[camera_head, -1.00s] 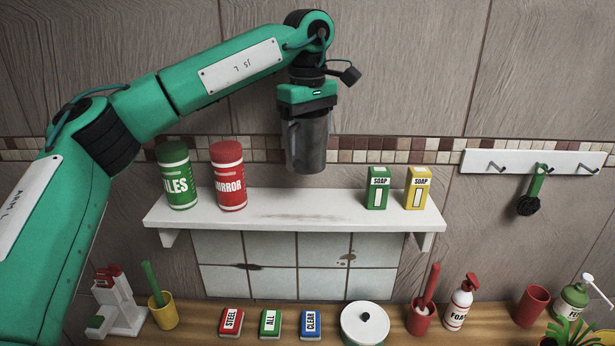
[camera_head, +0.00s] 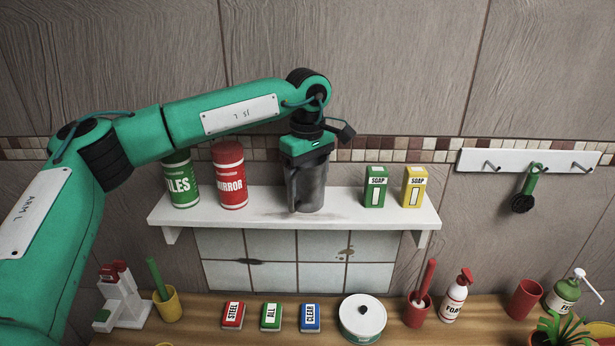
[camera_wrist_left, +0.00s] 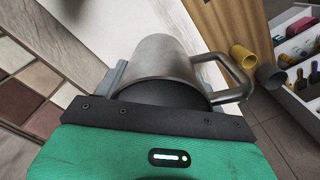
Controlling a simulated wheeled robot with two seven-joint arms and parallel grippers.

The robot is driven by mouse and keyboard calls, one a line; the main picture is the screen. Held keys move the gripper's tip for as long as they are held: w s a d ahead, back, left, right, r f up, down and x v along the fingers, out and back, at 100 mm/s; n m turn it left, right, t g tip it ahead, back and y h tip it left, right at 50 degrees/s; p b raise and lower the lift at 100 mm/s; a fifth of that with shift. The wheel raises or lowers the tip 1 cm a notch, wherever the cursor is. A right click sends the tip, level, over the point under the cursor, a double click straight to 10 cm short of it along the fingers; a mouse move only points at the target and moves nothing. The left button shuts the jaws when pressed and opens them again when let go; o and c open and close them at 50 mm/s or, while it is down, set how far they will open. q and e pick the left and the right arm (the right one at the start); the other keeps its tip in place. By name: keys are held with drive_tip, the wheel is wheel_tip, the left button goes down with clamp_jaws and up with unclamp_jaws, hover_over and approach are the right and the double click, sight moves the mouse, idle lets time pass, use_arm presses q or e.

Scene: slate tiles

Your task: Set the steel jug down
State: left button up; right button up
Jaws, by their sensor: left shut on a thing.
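The steel jug (camera_head: 308,192) is grey metal and upright at the middle of the white wall shelf (camera_head: 260,215). Its base appears to be at the shelf surface; I cannot tell for certain whether it touches. My left gripper (camera_head: 306,160) is shut on the jug from above, around its upper part. In the left wrist view the jug (camera_wrist_left: 165,58) sits between the fingers, with its handle (camera_wrist_left: 238,82) sticking out to the right. My right gripper is not in view.
On the shelf, a green canister (camera_head: 182,185) and red canister (camera_head: 229,180) stand left of the jug; green (camera_head: 375,190) and yellow (camera_head: 413,190) soap boxes stand right. Shelf is clear between jug and boxes. A hook rail (camera_head: 530,162) hangs at right. Several items line the wooden counter (camera_head: 280,338) below.

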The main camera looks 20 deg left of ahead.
use_arm(q)
drive_tip(key=o, duration=1.1)
drive_tip(key=shift+f, duration=0.15)
wheel_tip(320, 180, up, 12)
drive_tip(key=b, duration=0.3)
drive_tip(key=shift+r, duration=0.2)
